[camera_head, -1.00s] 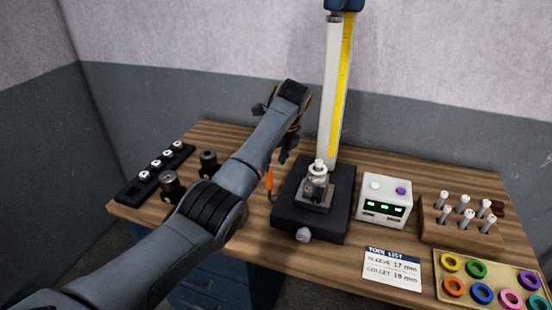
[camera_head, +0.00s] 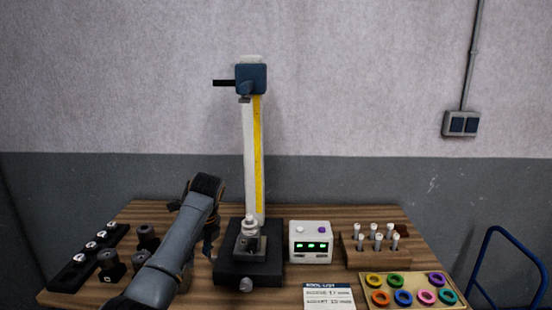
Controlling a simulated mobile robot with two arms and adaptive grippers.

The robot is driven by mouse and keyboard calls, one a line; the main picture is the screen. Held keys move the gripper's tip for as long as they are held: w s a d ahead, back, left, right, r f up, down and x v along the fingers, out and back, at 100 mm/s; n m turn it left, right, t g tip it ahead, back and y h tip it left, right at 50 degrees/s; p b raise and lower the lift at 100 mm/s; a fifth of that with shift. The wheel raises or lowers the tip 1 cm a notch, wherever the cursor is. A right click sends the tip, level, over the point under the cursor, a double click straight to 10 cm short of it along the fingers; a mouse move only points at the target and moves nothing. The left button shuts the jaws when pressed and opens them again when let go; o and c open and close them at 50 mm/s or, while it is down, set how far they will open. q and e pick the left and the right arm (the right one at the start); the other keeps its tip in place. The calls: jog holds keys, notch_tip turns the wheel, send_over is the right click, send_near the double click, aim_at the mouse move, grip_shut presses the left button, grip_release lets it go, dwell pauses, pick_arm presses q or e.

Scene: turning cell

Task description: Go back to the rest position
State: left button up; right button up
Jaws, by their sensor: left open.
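My left arm comes in from the bottom left. Its wrist (camera_head: 207,186) is a little left of the measuring stand (camera_head: 250,160), and the left gripper (camera_head: 210,248) points down beside the stand's black base (camera_head: 232,272). The gripper is open, partly hidden behind my arm, and appears empty. A metal tool holder (camera_head: 249,228) stands upright on the base, apart from the gripper. My right gripper is not in view.
A white box with green lights (camera_head: 310,242) stands right of the base. Further right are a wooden rack (camera_head: 362,257) of several pins and a tray (camera_head: 440,281) of coloured rings. Dark holders (camera_head: 147,238) and a black strip (camera_head: 72,272) are at left. A card (camera_head: 329,297) lies in front.

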pick_arm(q)
jog(key=s+d+f+n+h, duration=0.1)
jog(key=s+f+n+h, duration=0.1)
jog(key=s+f+n, duration=1.25)
jog(key=s+a+f+n+t+h, duration=0.15)
jog(key=s+n, duration=0.25)
jog(key=s, duration=1.1)
jog(key=s+f+n+y, duration=0.15)
jog(key=s+n, duration=0.35)
jog(key=s, duration=1)
notch_tip(320, 180, down, 28)
jog(key=g+h+b, duration=0.1)
jog(key=b, duration=0.1)
jog(key=s+a+f+g+b, duration=0.1)
jog(key=s+a+f, duration=0.1)
jog(key=s+f, duration=1.5)
jog(key=shift+s+a+f+m, duration=0.3)
jog(key=shift+s+f+m, duration=0.15)
jog(key=shift+f, duration=0.2)
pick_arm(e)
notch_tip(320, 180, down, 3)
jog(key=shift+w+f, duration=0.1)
